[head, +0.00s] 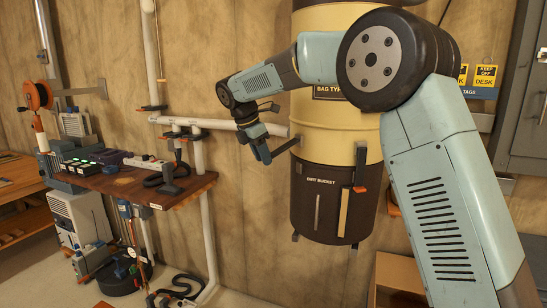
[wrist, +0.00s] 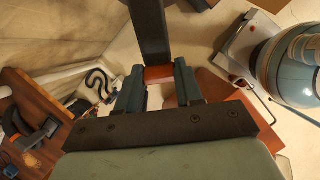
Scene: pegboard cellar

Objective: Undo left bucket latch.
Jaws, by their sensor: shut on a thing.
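The dark brown dirt bucket (head: 319,215) hangs below the yellow drum. Its left latch (head: 284,147) is a dark lever that slants out from the bucket's upper left edge. In the wrist view the latch (wrist: 150,30) is a dark bar ending in an orange-red tab (wrist: 158,73). My gripper (head: 263,153) is at the outer end of this lever. In the wrist view my gripper (wrist: 157,83) has its two teal fingers shut on the tab, one on each side. The right latch (head: 361,165) hangs straight down against the bucket, its orange-red tab at the bottom.
The yellow drum (head: 335,120) stands above the bucket against the wall. A white pipe (head: 215,124) runs behind my gripper. A wooden workbench (head: 130,184) with several devices is at the left. A cardboard box (head: 400,275) sits below right of the bucket.

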